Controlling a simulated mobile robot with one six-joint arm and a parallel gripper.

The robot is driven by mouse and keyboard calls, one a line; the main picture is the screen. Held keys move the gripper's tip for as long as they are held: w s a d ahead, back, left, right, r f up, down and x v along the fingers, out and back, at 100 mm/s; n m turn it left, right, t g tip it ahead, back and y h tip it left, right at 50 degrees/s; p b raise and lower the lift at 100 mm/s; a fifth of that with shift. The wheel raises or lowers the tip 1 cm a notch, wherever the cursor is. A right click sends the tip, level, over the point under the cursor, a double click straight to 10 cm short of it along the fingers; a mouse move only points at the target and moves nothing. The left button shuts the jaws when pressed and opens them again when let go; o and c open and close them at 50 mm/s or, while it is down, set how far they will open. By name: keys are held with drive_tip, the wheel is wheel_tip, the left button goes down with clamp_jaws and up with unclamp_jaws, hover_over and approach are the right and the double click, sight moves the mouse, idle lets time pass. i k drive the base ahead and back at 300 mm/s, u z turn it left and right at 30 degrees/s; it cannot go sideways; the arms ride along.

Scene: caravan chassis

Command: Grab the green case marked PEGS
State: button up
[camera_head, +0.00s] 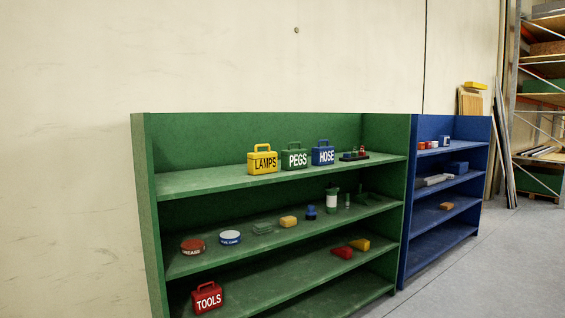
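The green case marked PEGS (294,156) stands upright on the top shelf of the green shelf unit (215,182), its handle up and its label facing out. A yellow case marked LAMPS (262,160) stands close on its left. A blue case marked HOSE (323,153) stands close on its right. My gripper is not in view.
A small dark tray with red items (354,156) sits right of the blue case. Lower shelves hold tins, small parts and a red case marked TOOLS (207,298). A blue shelf unit (437,222) adjoins on the right. Grey floor (490,265) is clear at lower right.

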sight(294, 159)
drive_tip(key=z, duration=0.3)
drive_tip(key=i, duration=1)
drive_tip(key=u, duration=0.3)
